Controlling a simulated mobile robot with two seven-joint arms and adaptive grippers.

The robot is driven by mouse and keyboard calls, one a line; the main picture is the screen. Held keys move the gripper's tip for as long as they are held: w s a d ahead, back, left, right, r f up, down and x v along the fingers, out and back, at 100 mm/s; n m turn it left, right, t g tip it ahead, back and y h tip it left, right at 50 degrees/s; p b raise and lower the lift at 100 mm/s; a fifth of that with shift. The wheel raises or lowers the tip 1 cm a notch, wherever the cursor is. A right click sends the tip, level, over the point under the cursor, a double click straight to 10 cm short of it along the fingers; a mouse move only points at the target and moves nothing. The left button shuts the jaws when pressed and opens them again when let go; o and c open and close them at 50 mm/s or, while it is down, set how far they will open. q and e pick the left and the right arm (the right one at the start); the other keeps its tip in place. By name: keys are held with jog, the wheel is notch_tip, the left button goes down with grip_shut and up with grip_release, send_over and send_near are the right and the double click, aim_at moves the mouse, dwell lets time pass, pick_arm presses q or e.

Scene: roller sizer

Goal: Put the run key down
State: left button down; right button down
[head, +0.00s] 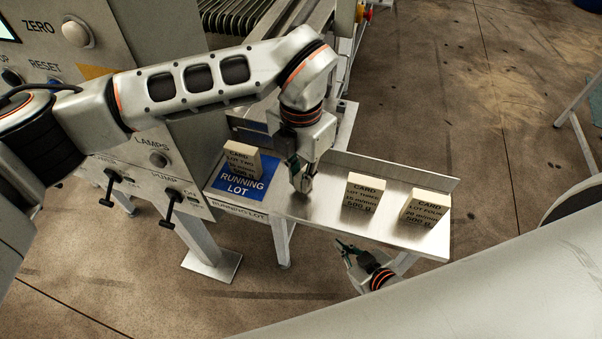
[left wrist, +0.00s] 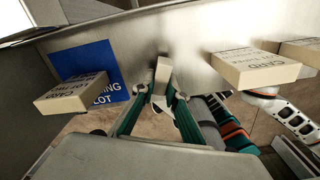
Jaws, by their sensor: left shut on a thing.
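My left gripper (head: 302,182) is over the metal shelf (head: 310,213), between the blue running-lot square and the lot three card. In the left wrist view the left gripper (left wrist: 161,98) is shut on a small pale block-like piece, seemingly the run key (left wrist: 162,73). It stands close above or on the shelf; I cannot tell whether it touches. Its lower part is hidden by the fingers. My right gripper (head: 347,249) is lower, at the shelf's front edge, apart from the cards. Its fingers are too small to read as open or shut.
Cards for lot three (head: 364,193) and lot four (head: 427,208) stand to the right. A raised back edge (head: 400,174) runs behind them. The control panel (head: 150,170) is at left.

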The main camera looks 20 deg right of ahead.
pick_arm(q)
jog(key=shift+f, duration=0.1)
jog(key=c, duration=2.3)
grip_release()
jog(key=shift+o, duration=1.4)
pick_arm(e)
jog(key=shift+a, duration=0.4)
jog(key=shift+r, duration=0.1)
pick_arm(q)
jog(key=shift+r, duration=0.25)
notch_tip(320, 180, up, 12)
jog(key=b, duration=0.2)
pick_arm(e)
jog(key=shift+a+f, duration=0.15)
jog(key=shift+f, duration=0.4)
